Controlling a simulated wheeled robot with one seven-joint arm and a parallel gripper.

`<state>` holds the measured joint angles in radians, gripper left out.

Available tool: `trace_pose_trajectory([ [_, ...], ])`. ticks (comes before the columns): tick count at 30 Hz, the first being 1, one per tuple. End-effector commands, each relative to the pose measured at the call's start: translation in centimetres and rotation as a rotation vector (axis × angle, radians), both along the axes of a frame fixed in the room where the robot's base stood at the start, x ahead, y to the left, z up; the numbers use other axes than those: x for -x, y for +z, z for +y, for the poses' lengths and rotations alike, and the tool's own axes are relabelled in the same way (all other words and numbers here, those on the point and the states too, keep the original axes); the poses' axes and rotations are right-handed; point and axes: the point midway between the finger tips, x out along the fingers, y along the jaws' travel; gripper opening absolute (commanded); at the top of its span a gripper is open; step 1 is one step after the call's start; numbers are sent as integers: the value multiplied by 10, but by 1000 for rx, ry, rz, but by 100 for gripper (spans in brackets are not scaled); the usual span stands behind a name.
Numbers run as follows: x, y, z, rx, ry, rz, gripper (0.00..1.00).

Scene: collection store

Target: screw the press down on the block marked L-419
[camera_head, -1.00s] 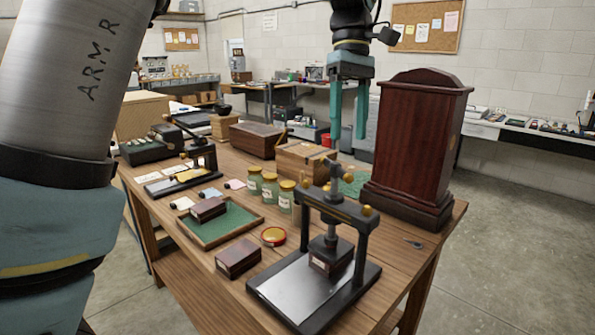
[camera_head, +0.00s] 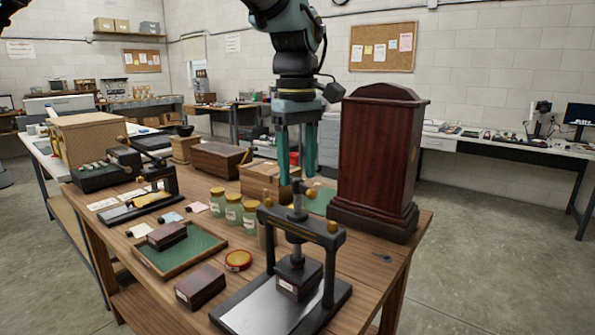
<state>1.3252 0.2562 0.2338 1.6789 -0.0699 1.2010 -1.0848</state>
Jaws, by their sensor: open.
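The press (camera_head: 328,240) is a black frame with brass knobs and a central screw, standing on a grey base plate at the table's front. A dark red-brown block (camera_head: 298,280) with a white label sits on the plate under the screw's foot; I cannot see a gap between them. Its label is too small to read. Similar labelled blocks lie on the table (camera_head: 200,287) and in a green-lined tray (camera_head: 200,261). My gripper (camera_head: 297,176) points down, open, with its teal fingers just above or around the screw's top; I cannot tell which.
A tall dark wooden case (camera_head: 378,160) stands close to the right of my gripper. Several glass jars (camera_head: 234,210) and a wooden box (camera_head: 262,184) stand behind and left of the press. A round red-rimmed tin (camera_head: 238,260) lies left of it. A second device (camera_head: 155,185) stands further left.

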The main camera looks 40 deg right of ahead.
Motion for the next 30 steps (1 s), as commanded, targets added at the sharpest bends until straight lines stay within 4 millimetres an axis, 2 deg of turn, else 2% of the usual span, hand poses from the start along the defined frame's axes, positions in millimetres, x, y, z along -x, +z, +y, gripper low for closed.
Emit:
trace_pose_trajectory([
  [6, 0, -13, 0, 0, 1, 0, 59],
  [14, 0, -14, 0, 1, 0, 0, 58],
  [27, 0, -14, 0, 0, 0, 0, 9],
  [30, 0, -14, 0, 0, 0, 0, 0],
])
